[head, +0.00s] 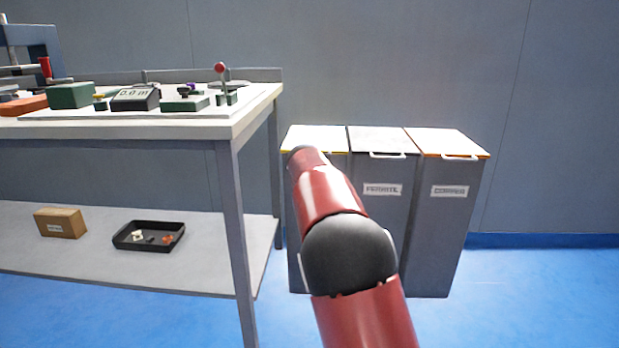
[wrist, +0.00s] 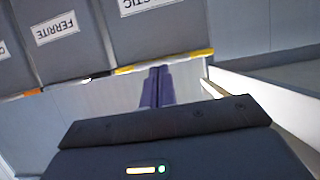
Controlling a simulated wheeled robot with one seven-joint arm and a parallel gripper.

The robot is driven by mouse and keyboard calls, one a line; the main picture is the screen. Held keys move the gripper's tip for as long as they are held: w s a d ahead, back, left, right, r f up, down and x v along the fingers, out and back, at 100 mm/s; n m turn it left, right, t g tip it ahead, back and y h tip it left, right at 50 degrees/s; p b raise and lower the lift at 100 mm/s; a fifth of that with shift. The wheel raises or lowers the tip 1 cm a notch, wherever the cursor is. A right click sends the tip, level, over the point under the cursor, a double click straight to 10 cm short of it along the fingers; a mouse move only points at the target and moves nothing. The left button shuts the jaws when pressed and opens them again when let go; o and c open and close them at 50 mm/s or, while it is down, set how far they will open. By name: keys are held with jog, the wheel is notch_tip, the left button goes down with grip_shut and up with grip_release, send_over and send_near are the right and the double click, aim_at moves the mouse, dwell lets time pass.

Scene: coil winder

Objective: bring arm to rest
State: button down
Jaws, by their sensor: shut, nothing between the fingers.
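My arm, red with a dark joint, reaches forward from the bottom of the head view toward the bins. My gripper (wrist: 157,88) shows in the wrist view as two dark purple fingers side by side, shut and empty. The fingers point toward the yellow-edged rim of the nearest bin. The gripper itself is not visible in the head view, where the arm hides part of the left bin. I cannot tell how far the fingertips are from the bin.
Three grey lidded bins (head: 440,222) stand against the wall, one labelled FERRITE (wrist: 57,27). Left of them is a workbench (head: 262,103) with a counter box (head: 135,97) and a red-knobbed lever (head: 220,69). Its lower shelf (head: 208,235) holds a cardboard box (head: 60,223) and black tray (head: 120,240). Blue floor at right is clear.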

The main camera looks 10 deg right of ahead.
jog(key=s+d+m+g, duration=0.15)
jog(key=s+d, duration=0.25)
jog(key=s, duration=0.7)
jog(key=s+d+g, duration=0.2)
jog(key=s+d, duration=0.2)
jog(key=s, duration=0.7)
jog(key=s+a+f+n+g+y, duration=0.1)
jog(key=s+f, duration=0.2)
jog(key=s, duration=0.7)
jog(key=s+a+f+n+g+y, duration=0.15)
jog(key=s+f, duration=0.25)
jog(key=s, duration=0.7)
jog(key=s+a+f+n+g, duration=0.1)
jog(key=s+a+f+g, duration=0.15)
jog(key=s, duration=0.75)
notch_tip(320, 180, up, 13)
jog(key=p, duration=1.4)
jog(key=shift+s+d+f+t, duration=0.2)
jog(key=shift+s+d+t, duration=0.15)
jog(key=shift+d, duration=0.1)
